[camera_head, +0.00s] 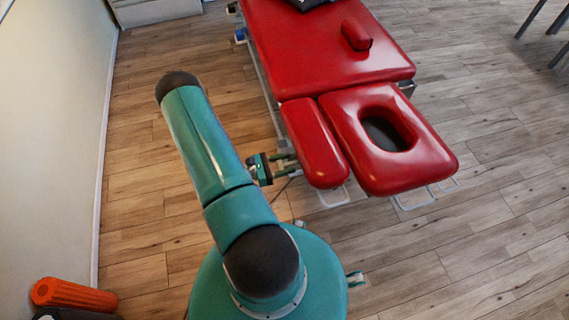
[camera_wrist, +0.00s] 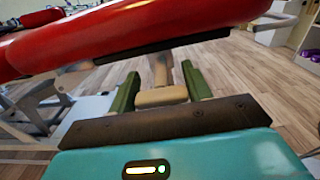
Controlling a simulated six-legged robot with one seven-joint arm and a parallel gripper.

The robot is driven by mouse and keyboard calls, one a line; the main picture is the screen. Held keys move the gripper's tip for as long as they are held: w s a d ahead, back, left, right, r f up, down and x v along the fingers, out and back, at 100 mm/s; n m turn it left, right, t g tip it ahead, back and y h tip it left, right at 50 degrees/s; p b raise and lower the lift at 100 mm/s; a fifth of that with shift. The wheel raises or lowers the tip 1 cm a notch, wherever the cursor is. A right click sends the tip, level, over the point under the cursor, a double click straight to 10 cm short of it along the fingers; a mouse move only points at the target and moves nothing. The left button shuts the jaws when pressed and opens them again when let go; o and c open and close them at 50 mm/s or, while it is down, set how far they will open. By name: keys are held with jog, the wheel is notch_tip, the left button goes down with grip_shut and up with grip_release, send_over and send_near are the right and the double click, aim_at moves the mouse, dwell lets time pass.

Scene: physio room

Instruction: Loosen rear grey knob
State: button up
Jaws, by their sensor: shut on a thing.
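The knob (camera_wrist: 162,96) shows in the wrist view as a pale grey-beige block on a short upright stem under the red padded table section. My gripper (camera_wrist: 161,92) has its two green fingers on either side of this knob, shut on it. In the head view my gripper (camera_head: 286,162) reaches under the left edge of the red armrest pad (camera_head: 316,143). The knob is hidden there by the pad and my arm.
The red treatment table (camera_head: 310,45) has a headrest (camera_head: 425,150) with an oval hole and a small red bolster (camera_head: 356,34). An orange roller (camera_head: 72,294) lies by the left wall. The wooden floor right of the table is mostly clear.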

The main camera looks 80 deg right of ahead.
jog(key=shift+n, duration=0.3)
jog(key=n, duration=0.2)
jog(key=shift+w+n, duration=0.1)
jog(key=shift+n, duration=0.2)
jog(key=n, duration=0.5)
jog(key=shift+d+f, duration=0.1)
jog(key=shift+d, duration=0.05)
jog(key=n, duration=0.5)
jog(key=shift+w+f, duration=0.1)
jog(key=n, duration=0.4)
jog(key=shift+f+n, duration=0.1)
jog(key=shift+n, duration=0.2)
jog(key=o, duration=1)
